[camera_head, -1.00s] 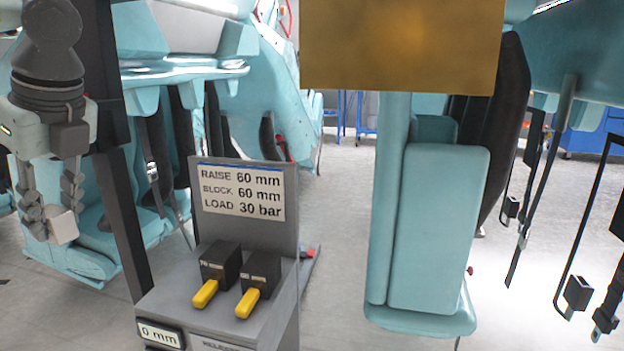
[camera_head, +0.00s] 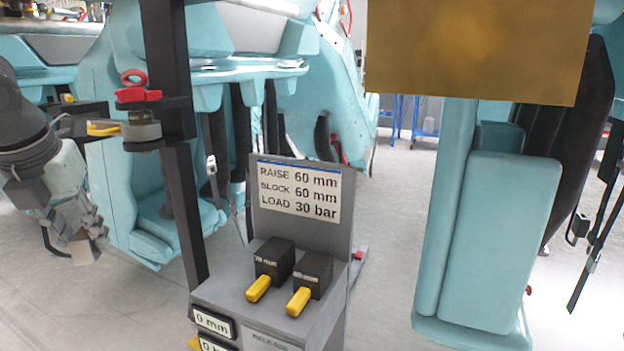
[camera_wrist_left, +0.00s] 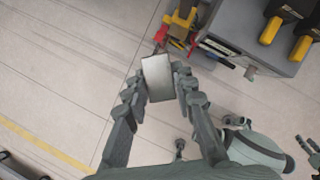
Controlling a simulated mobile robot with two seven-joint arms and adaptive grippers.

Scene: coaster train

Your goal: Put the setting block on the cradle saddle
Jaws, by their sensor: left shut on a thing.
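My left gripper (camera_head: 85,240) is low at the left in the head view, left of the dark post and the console. Its fingers are shut on a small pale grey block, the setting block (camera_head: 84,249). In the left wrist view the block (camera_wrist_left: 157,78) sits between the two fingertips of my left gripper (camera_wrist_left: 160,88), held above the floor. A red and yellow fixture (camera_wrist_left: 180,26) is just beyond the block, beside the console; I cannot tell whether it is the cradle saddle. A dark, finger-like shape at the wrist view's right edge may be my right gripper (camera_wrist_left: 308,152).
A grey console (camera_head: 262,300) with two yellow levers and a placard stands in the middle. A dark post (camera_head: 184,215) rises at its left, carrying a red-handled device (camera_head: 140,115). Teal coaster seats (camera_head: 500,240) stand right and behind. Bare floor lies at front left.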

